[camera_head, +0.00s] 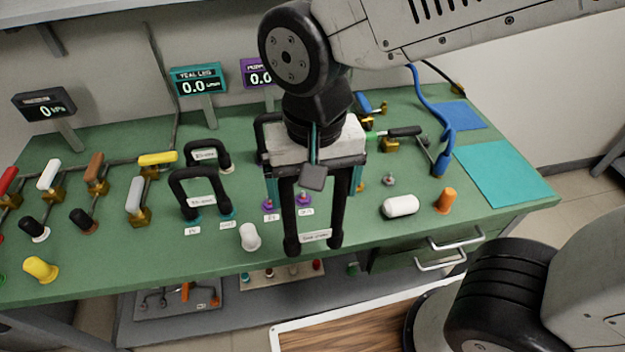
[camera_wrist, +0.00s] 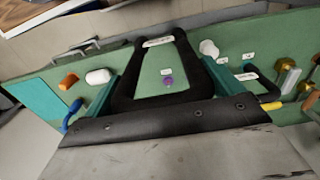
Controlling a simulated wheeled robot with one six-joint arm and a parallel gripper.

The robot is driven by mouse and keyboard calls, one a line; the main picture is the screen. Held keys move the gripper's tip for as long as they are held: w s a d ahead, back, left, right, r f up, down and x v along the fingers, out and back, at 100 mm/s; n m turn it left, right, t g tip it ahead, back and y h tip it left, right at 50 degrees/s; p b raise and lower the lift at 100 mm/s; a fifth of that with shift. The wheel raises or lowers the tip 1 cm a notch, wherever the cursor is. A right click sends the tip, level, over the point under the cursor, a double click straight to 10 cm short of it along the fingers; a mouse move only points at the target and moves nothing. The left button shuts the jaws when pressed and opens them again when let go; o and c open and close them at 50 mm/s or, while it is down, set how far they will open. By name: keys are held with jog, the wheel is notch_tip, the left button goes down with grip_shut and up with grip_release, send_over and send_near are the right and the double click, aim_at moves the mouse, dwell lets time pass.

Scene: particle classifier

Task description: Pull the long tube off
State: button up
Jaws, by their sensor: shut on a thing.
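The long tube is a black U-shaped tube (camera_head: 337,205) with a white label (camera_head: 316,235) near its lower ends. It hangs from my gripper (camera_head: 314,188), with its two legs pointing down toward the table's front edge. My gripper is shut on its upper part, with teal fingers at both sides. In the wrist view, the tube (camera_wrist: 126,84) frames a purple fitting (camera_wrist: 168,81). Two purple fittings (camera_head: 303,199) stand on the table behind the tube and look bare. I cannot tell whether the tube's lower ends touch anything.
Two smaller black U-tubes (camera_head: 181,190) stand to the left on the green table (camera_head: 90,258). A white cap (camera_head: 250,237) stands close left of the tube. A white cylinder (camera_head: 401,206), an orange cap (camera_head: 447,200) and a clear teal mat (camera_head: 505,174) are to the right.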

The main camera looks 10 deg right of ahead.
jog(key=shift+r, duration=0.1)
jog(key=shift+r, duration=2.3)
jog(key=shift+r, duration=1.45)
jog(key=shift+f, duration=0.15)
